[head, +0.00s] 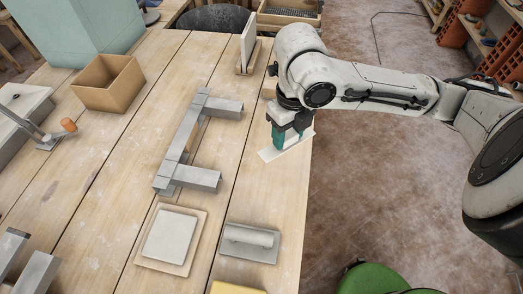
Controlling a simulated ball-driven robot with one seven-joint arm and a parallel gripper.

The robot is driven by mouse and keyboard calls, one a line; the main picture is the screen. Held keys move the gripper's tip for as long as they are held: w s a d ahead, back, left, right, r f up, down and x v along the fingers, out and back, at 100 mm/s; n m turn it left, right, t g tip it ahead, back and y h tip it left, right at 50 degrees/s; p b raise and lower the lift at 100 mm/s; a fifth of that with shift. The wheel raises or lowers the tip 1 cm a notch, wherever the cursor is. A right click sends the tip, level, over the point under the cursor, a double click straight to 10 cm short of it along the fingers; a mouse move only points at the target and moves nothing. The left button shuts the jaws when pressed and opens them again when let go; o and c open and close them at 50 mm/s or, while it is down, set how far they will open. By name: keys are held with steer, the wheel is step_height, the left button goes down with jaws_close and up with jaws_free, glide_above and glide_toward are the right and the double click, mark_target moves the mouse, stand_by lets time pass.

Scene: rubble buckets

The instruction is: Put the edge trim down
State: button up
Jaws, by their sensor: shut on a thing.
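The edge trim (269,155) is a pale, flat strip near the right edge of the wooden table (222,173). My gripper (279,142) has teal fingers and points down over the middle of the strip. It is shut on the edge trim, and the fingers hide part of it. The strip lies slantwise, its right end near the table's edge. I cannot tell whether it touches the tabletop or is held just above it.
A grey metal bracket frame (182,143) lies left of the gripper. A white tile on a board (170,238) and a trowel-like tool (250,241) lie nearer. An upright white panel (249,43) stands behind. A cardboard box (108,84) sits far left. Bare planks separate them.

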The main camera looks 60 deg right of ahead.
steer(key=w+f, duration=0.2)
steer(key=w+f+p, duration=0.1)
steer(key=w+f, duration=0.3)
steer(key=shift+w+d+f, duration=0.2)
steer(key=shift+w+d, duration=0.05)
steer(key=shift+w, duration=0.15)
steer(key=shift+w+f, duration=0.15)
steer(key=shift+f, duration=0.05)
steer(key=shift+w+f, duration=0.1)
steer(key=shift+f, duration=1.55)
steer(key=shift+f, duration=0.1)
steer(key=o, duration=1.2)
steer(key=shift+c, duration=0.2)
